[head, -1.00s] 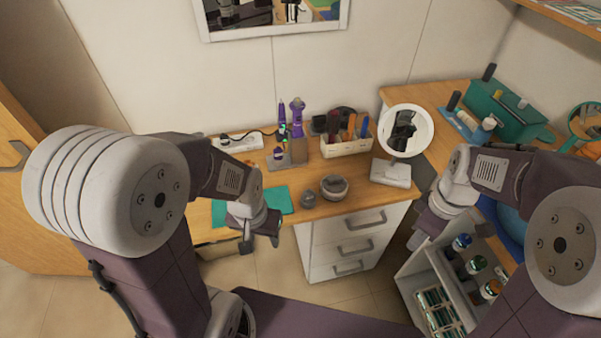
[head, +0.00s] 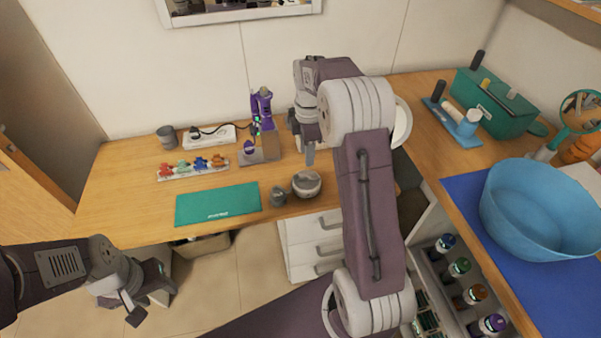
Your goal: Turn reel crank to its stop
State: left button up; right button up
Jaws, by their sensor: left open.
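I cannot make out a reel or its crank for certain in the head view. A power strip (head: 209,137) with a dark cord lies at the back of the wooden desk (head: 120,195). The cord runs toward a purple hair tool (head: 262,108) on a stand. My left gripper (head: 145,300) is open and empty at the lower left, in front of the desk and below its top.
A teal mat (head: 217,204), a grey bowl (head: 306,184), a small grey cup (head: 278,197), a tray of coloured clips (head: 195,168) and a grey pot (head: 167,137) stand on the desk. A blue basin (head: 540,215) stands on the right counter. The front left of the desk is clear.

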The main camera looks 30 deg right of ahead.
aim_at(307, 175)
notch_tip(307, 175, down, 9)
jog(key=shift+s+r+b, duration=0.1)
jog(key=shift+b, duration=0.65)
grip_shut()
